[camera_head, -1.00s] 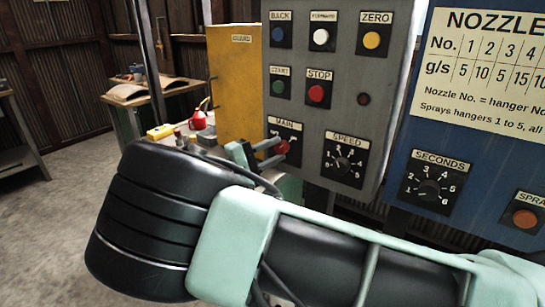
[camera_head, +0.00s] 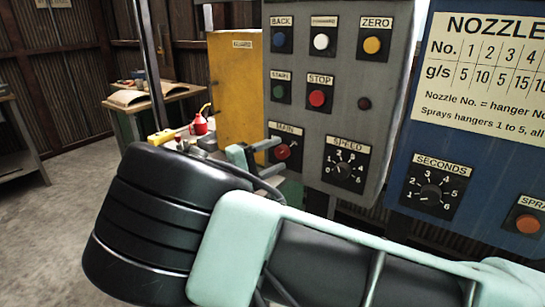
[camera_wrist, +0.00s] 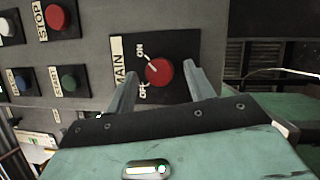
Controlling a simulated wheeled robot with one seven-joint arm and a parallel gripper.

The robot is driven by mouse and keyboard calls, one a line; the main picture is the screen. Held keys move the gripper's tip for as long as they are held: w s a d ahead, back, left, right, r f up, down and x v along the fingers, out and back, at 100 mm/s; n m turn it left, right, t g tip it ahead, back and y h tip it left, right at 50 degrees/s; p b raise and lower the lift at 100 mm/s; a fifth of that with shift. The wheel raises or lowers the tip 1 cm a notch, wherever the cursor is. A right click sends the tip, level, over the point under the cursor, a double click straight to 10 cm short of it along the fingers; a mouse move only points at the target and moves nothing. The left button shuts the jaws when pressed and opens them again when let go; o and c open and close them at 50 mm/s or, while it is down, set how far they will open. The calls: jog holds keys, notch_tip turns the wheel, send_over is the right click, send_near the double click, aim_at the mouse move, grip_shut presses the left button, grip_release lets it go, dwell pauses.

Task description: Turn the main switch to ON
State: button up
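The main switch is a red round knob (camera_wrist: 159,72) on a black plate labelled MAIN, with ON and OFF marks. In the wrist view its white pointer line points toward ON. It also shows in the head view (camera_head: 282,152), low on the grey control panel. My gripper (camera_wrist: 160,74) is open, with one finger on each side of the knob and visible gaps between them. In the head view my gripper (camera_head: 272,156) is at the switch, its fingers apart above and below the knob's level. Whether the fingertips reach past the knob's face is hard to tell.
The grey panel (camera_head: 340,100) carries other buttons and a SPEED dial (camera_head: 343,166) right beside the switch. A blue nozzle panel (camera_head: 480,150) stands to the right. A yellow cabinet (camera_head: 235,90) and a bench with a red oil can (camera_head: 199,124) are left.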

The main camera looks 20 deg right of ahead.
jog(key=shift+a, duration=0.1)
jog(key=b+v, duration=0.3)
jog(key=v, duration=1.4)
jog(key=shift+a, duration=0.15)
